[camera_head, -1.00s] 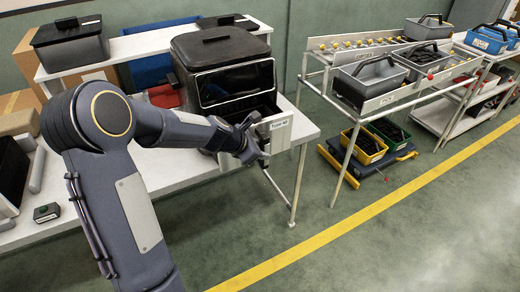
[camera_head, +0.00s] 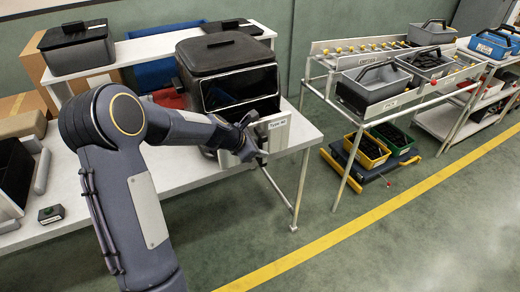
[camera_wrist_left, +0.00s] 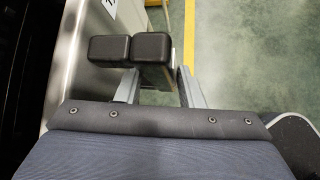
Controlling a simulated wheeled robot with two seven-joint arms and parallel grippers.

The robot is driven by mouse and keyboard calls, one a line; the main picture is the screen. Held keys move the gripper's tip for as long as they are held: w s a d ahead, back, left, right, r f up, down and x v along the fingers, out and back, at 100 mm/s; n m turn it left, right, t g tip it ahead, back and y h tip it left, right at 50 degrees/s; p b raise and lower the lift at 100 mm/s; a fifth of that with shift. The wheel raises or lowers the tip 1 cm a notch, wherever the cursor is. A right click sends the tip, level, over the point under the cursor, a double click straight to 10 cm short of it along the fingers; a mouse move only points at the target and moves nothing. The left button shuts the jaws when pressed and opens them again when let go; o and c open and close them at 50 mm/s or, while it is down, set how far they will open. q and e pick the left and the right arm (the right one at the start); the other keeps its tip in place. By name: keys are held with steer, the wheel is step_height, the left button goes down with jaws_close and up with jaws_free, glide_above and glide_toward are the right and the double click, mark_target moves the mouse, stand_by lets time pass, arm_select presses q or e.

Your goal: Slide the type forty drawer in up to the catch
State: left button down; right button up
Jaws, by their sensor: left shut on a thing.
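The black fryer (camera_head: 225,55) stands on the white bench, with a dark glass front. Its drawer has a light metal front (camera_head: 280,137) with a small "Type 40" label. The drawer front sits low at the fryer's front, close to the body; whether a gap remains is hard to see behind my gripper. My left gripper (camera_head: 248,142) is shut on the drawer's handle, at the left part of the front. In the left wrist view its two black fingertips (camera_wrist_left: 131,48) are beside the metal front (camera_wrist_left: 82,75); the handle is mostly hidden there. My right gripper is not in view.
The white bench (camera_head: 150,165) carries the fryer near its right end. A black lidded box (camera_head: 77,48) stands on the shelf behind. To the right, a metal rack (camera_head: 350,112) holds grey totes. Open green floor with a yellow line lies in front.

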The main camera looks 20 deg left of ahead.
arm_select(q)
steer(key=w+a, duration=0.1)
steer(key=w+a+p, duration=0.1)
steer(key=w+a, duration=0.1)
steer(key=shift+a+r, duration=0.2)
steer(key=shift+a, duration=0.05)
stand_by(0.6)
stand_by(0.4)
steer(key=c, duration=1)
jaws_free()
steer(key=shift+s+d, duration=0.1)
steer(key=shift+s, duration=0.05)
steer(key=shift+o, duration=0.6)
steer(key=shift+s+f, duration=0.15)
steer(key=shift+f, duration=0.25)
steer(key=v, duration=0.8)
steer(key=shift+r, duration=0.25)
